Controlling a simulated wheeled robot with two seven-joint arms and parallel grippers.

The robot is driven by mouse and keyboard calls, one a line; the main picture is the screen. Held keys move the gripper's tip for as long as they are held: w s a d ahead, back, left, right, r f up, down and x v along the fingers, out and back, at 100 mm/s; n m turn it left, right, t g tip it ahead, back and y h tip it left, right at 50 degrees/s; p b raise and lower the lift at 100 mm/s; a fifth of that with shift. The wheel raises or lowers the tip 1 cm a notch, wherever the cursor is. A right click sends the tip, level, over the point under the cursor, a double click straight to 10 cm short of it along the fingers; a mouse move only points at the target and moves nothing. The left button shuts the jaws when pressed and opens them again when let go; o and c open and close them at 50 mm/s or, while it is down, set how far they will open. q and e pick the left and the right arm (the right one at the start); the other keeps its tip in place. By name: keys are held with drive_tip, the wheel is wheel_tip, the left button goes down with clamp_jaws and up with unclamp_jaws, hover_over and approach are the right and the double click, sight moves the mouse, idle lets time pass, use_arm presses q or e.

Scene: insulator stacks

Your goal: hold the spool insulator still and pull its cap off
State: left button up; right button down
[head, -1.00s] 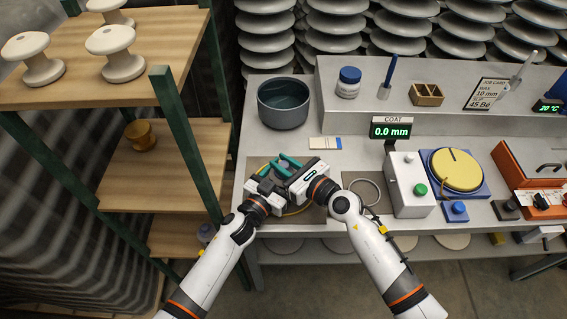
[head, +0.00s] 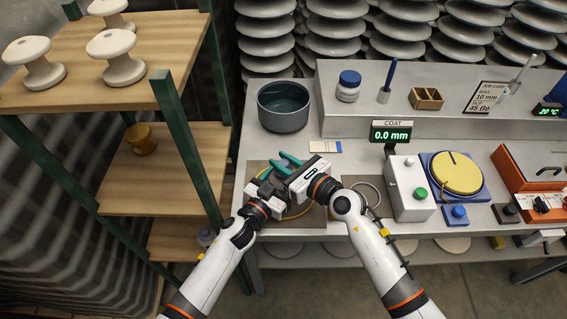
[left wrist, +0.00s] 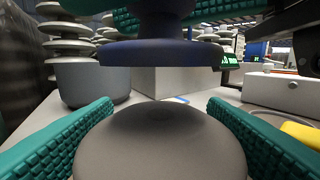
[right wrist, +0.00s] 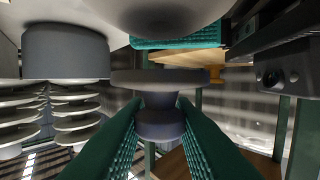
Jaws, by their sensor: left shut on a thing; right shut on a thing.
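The spool insulator (left wrist: 160,145) shows a smooth grey domed end between the teal fingers of my left gripper (left wrist: 160,103), which is shut on it. The dark blue cap (left wrist: 160,52) hangs above it in the left wrist view, with a visible gap between them. My right gripper (right wrist: 159,101) is shut on the narrow part of the cap (right wrist: 160,124). The right wrist view is upside down, and the insulator's pale end (right wrist: 155,12) shows at its top, apart from the cap. In the head view the two grippers mostly hide both parts.
A dark bowl (head: 284,118) stands behind the grippers. The coat gauge (head: 408,186) and a yellow turntable (head: 455,172) are to the right. A wooden shelf rack (head: 180,95) with white spools (head: 117,60) stands left. Stacked discs (head: 330,30) fill the back.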

sight(283, 162)
drive_tip(key=shift+r, duration=2)
use_arm(q)
drive_tip(key=o, duration=1.5)
drive_tip(key=shift+c, duration=0.2)
drive_tip(key=b+v, duration=0.1)
drive_tip(key=v, duration=1.1)
use_arm(e)
drive_tip(key=shift+f, duration=0.6)
